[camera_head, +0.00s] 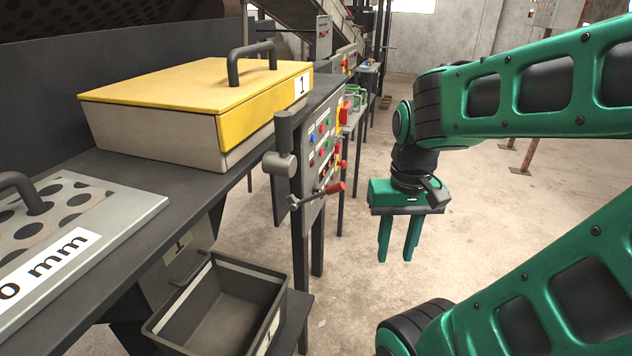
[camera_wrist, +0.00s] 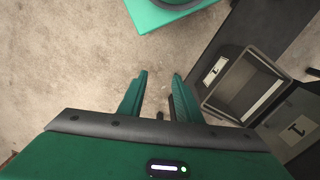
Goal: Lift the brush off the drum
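My gripper (camera_head: 395,256) hangs pointing down at the right of the head view, over open floor and clear of everything. Its two green fingers stand apart with nothing between them; the wrist view shows the same empty gap (camera_wrist: 160,76). A dark perforated surface that looks like part of the drum (camera_head: 95,14) shows at the top left edge of the head view. Most of the drum is out of frame. I cannot make out a brush in either view. A control panel (camera_head: 318,150) carries coloured buttons and a lever with a red handle (camera_head: 334,188), left of my gripper.
A yellow-lidded box (camera_head: 170,88) marked 1 stands on a dark bench. A perforated screen plate (camera_head: 75,215) with a handle lies at left. A grey bin (camera_head: 275,300) sits below, also in the wrist view (camera_wrist: 238,113). The concrete floor (camera_head: 375,150) around my gripper is free.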

